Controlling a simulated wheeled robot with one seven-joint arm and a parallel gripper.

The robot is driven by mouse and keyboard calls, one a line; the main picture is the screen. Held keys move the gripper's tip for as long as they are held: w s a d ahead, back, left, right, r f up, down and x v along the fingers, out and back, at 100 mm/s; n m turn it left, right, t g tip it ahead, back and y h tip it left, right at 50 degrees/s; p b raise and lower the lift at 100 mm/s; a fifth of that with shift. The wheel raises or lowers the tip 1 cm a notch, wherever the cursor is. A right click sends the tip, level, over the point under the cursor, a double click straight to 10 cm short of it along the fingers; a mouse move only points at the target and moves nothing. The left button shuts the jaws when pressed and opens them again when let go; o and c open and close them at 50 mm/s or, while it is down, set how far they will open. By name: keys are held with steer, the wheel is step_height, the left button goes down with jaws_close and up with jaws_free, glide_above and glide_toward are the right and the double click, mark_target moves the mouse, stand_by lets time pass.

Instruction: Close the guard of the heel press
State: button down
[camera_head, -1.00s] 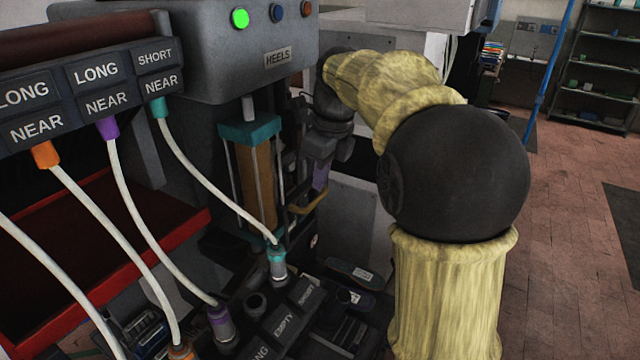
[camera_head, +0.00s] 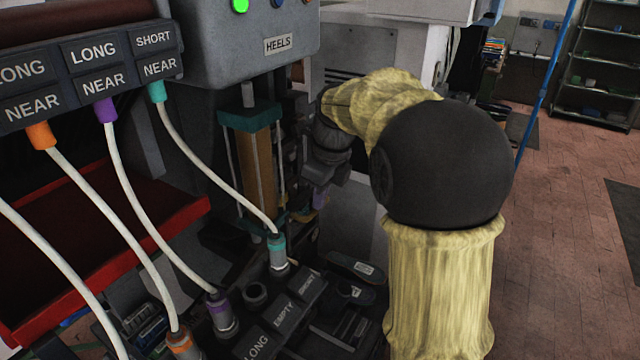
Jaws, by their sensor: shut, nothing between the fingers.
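The heel press has a grey head (camera_head: 245,75) with a "HEELS" label (camera_head: 278,43), at the upper middle. Below it stands a teal-capped frame (camera_head: 250,118) with thin rods and an amber column (camera_head: 258,170). My arm reaches in from the right, and my gripper (camera_head: 318,198) points down just right of this frame. The gripper is shut and empty, small and dark in the picture. A yellowish bar (camera_head: 303,215) shows close by it; I cannot tell whether they touch. The guard cannot be made out clearly, nor how far open it is.
White hoses with teal, purple and orange ends run from the labelled panel (camera_head: 88,75) to fittings on the dark lower block (camera_head: 285,315), left of and below my gripper. A red tray (camera_head: 150,215) is at left. Open brick floor (camera_head: 560,220) lies at right.

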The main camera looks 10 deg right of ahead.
step_height(320, 180, down, 6)
steer(key=b, duration=0.2)
steer(key=shift+s+f, duration=0.1)
steer(key=shift+s, duration=0.05)
step_height(320, 180, up, 15)
steer(key=s+d+p, duration=0.1)
steer(key=p, duration=0.1)
steer(key=shift+s+d, duration=0.15)
steer(key=shift+d, duration=0.25)
steer(key=shift+f, duration=0.15)
stand_by(0.4)
